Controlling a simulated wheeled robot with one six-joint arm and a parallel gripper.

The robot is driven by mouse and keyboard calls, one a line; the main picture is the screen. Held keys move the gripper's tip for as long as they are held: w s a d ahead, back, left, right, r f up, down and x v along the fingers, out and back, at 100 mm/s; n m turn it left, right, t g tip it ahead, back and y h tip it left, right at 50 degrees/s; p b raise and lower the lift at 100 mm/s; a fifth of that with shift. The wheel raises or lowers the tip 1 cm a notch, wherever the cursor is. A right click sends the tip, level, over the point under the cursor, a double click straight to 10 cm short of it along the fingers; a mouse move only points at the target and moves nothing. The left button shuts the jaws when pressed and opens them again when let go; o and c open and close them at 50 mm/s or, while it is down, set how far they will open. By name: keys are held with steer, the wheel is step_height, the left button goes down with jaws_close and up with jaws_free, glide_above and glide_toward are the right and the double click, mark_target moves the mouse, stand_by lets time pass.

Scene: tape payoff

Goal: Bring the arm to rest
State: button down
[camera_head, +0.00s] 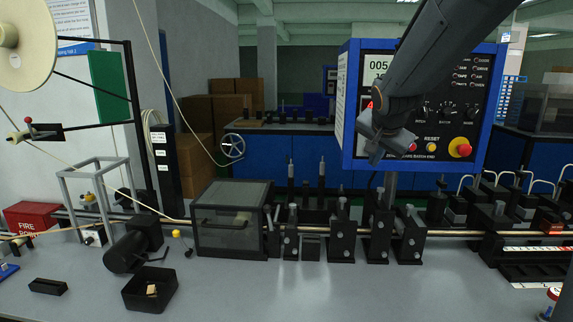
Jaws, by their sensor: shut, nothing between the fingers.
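My arm comes down from the top right. My gripper (374,157) hangs in the air in front of the blue-framed control panel (352,104) and covers part of its face. The gripper is shut, with nothing seen between its fingers. It is apart from the bench (330,290) and above the row of black roller stands (342,240). Part of the panel's display and buttons is hidden behind my arm.
A small black open bin (150,290) sits at the front left. A large white reel (22,45) hangs at the upper left. The front middle of the bench is clear.

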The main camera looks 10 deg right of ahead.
steer(key=s+a+f+n+g+y, duration=0.1)
steer(key=s+a+f+n+g, duration=0.2)
steer(key=s+f, duration=0.8)
steer(key=s+a+f+n+g+y, duration=0.1)
steer(key=s+a+f+n+g, duration=0.3)
steer(key=s, duration=1.2)
steer(key=a+f+n, duration=0.3)
steer(key=a+f, duration=0.3)
steer(key=f, duration=0.1)
steer(key=shift+f+n+y, duration=0.3)
steer(key=shift+d, duration=0.1)
